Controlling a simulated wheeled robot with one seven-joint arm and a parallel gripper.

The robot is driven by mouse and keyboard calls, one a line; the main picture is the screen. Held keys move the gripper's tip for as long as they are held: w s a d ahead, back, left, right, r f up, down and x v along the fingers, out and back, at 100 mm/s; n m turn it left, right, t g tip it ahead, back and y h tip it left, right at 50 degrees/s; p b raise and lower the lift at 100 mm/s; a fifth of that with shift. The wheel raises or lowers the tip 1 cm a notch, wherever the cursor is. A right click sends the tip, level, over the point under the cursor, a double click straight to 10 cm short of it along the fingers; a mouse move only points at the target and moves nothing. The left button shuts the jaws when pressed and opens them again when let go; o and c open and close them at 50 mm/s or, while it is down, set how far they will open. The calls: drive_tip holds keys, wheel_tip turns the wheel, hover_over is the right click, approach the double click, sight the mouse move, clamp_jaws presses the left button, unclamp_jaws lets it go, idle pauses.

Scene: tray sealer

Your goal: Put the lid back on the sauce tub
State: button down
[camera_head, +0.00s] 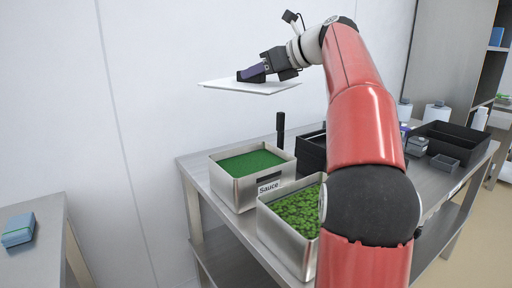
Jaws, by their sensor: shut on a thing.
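The sauce tub (238,195) is a steel box labelled "Sauce", standing on the left end of the steel table, with green sauce (250,163) showing in its open top. My gripper (257,72) is shut on the lid (250,88), a thin pale plate with a dark handle on top. The lid hangs roughly level, well above the sauce tub and apart from it. The gripper's fingers partly hide the handle.
A second steel tub (290,241) with chopped green filling stands in front, partly behind my arm. A dark upright handle (280,130) and black trays stand behind. A black crate (447,143) sits at the right. A blue pack (18,230) lies on the left table.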

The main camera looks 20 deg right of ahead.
wheel_tip(320, 180, down, 18)
drive_tip(key=b, duration=0.5)
drive_tip(key=shift+f, duration=0.15)
drive_tip(key=shift+s, duration=0.1)
drive_tip(key=shift+f, duration=0.35)
drive_tip(key=c, duration=1.1)
unclamp_jaws()
drive_tip(key=v, duration=1.2)
drive_tip(key=shift+r+p, duration=0.3)
drive_tip(key=shift+r, duration=0.05)
drive_tip(key=shift+a, duration=0.1)
